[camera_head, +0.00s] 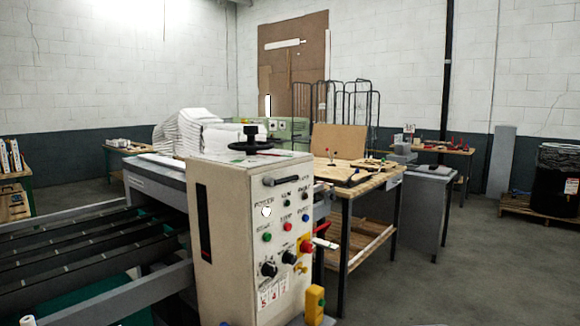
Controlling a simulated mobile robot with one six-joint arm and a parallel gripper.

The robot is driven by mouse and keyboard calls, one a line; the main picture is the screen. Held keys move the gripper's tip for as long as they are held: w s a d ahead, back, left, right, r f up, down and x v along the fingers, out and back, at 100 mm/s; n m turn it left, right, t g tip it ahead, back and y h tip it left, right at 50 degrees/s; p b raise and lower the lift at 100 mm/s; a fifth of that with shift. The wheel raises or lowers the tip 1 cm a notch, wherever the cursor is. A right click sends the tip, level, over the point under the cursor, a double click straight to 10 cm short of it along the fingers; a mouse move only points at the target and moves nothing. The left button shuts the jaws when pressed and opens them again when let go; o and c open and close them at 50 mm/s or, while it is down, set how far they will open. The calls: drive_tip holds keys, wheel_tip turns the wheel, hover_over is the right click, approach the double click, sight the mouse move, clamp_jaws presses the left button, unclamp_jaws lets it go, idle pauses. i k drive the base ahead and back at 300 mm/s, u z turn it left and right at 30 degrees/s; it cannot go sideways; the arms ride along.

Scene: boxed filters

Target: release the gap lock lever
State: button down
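A beige machine cabinet (246,240) stands in the middle of the view. A short bar with a red end (322,229) sticks out at the cabinet's right side. I cannot tell which of these is the gap lock lever, as no label is readable. A black handwheel (250,146) sits on the cabinet top. My gripper is not in view.
The panel carries coloured buttons, black knobs (269,269) and a red stop button (306,246). A yellow box (315,303) stands low in front. A wooden workbench (350,183) stands behind. Floor at the right (475,270) is clear.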

sight(266, 181)
drive_tip(key=i, duration=0.85)
drive_tip(key=z, duration=0.05)
